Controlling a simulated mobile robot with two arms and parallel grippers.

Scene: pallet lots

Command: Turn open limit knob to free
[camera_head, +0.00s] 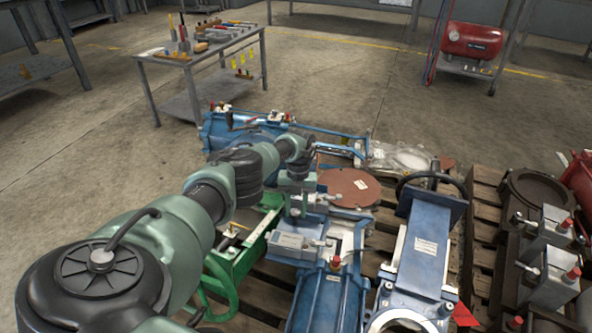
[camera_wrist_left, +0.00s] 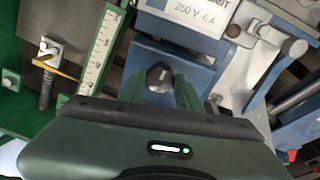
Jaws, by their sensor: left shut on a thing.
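My left gripper (camera_head: 296,212) reaches down over the limit switch box (camera_head: 290,241) on a blue valve actuator (camera_head: 328,295). In the left wrist view, the two green fingers of the gripper (camera_wrist_left: 161,88) are shut around a small dark knob (camera_wrist_left: 160,74) on a blue block. The knob's pointer and its exact setting are too small and partly hidden to read. A pale plate (camera_wrist_left: 190,12) marked "250 V 6 A" sits just beyond the knob. My right gripper is not in view.
A green frame (camera_head: 222,285) with a scale (camera_wrist_left: 98,62) stands close on the left. A tool table (camera_head: 190,58) and a red tank (camera_head: 472,40) stand farther back.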

